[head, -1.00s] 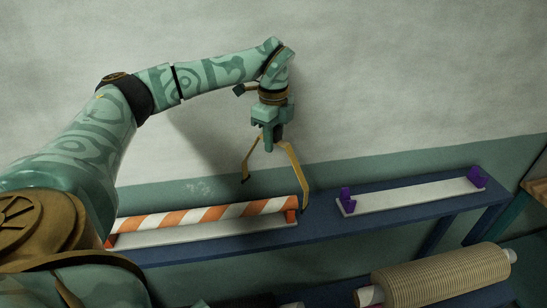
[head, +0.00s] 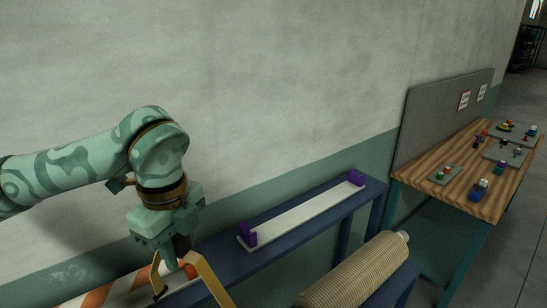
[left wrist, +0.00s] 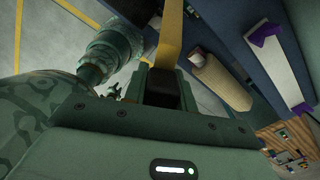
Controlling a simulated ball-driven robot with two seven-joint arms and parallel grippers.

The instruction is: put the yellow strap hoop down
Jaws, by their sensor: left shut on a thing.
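The yellow strap hoop (head: 209,279) hangs below my left gripper (head: 178,252), which is shut on its top. One leg of the hoop runs down to the right and leaves the head view at the bottom edge. The left wrist view also shows a yellow length of the hoop (left wrist: 170,38) going out from between the jaws (left wrist: 163,88). An orange-and-white striped roll (head: 105,290) lies behind and left of the hoop, partly cut off. Whether the hoop touches anything is hidden.
The blue shelf (head: 222,250) runs along the wall. A white plate (head: 300,217) with purple end brackets stands empty on it, right of the hoop. A ribbed tan roll (head: 357,275) lies in front. A wooden table (head: 462,188) with small toys stands at the right.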

